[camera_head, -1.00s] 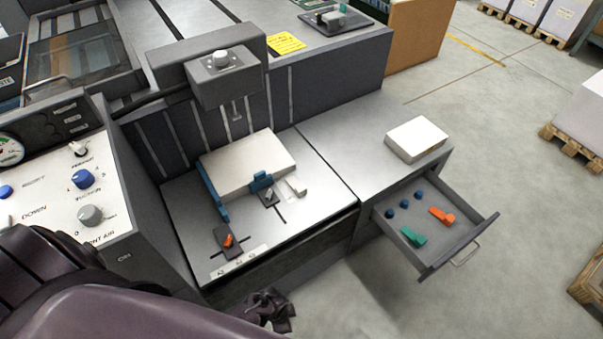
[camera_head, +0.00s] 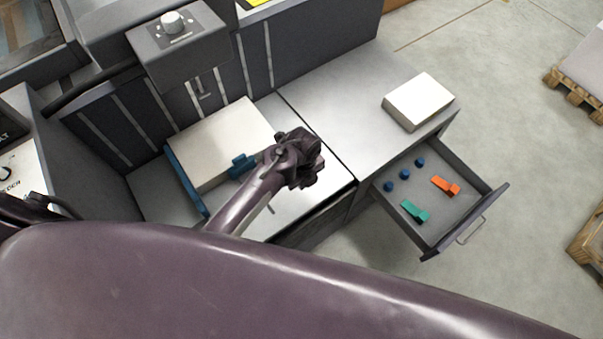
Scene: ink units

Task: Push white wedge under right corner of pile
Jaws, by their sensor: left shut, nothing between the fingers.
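The pile of white sheets (camera_head: 222,143) lies on the grey feed table (camera_head: 150,197), with a blue guide (camera_head: 187,182) along its left side and a blue stop (camera_head: 240,165) at its front edge. My left gripper (camera_head: 312,165) is dark and shut, with nothing seen in it. It hangs over the table just right of the pile's right corner. The white wedge is hidden behind my gripper and forearm, so I cannot tell whether they touch. My right gripper is out of view.
An open drawer (camera_head: 468,218) at the right holds a green piece (camera_head: 414,211), an orange piece (camera_head: 445,186) and several blue knobs. A white block (camera_head: 418,100) lies on the side counter (camera_head: 345,95).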

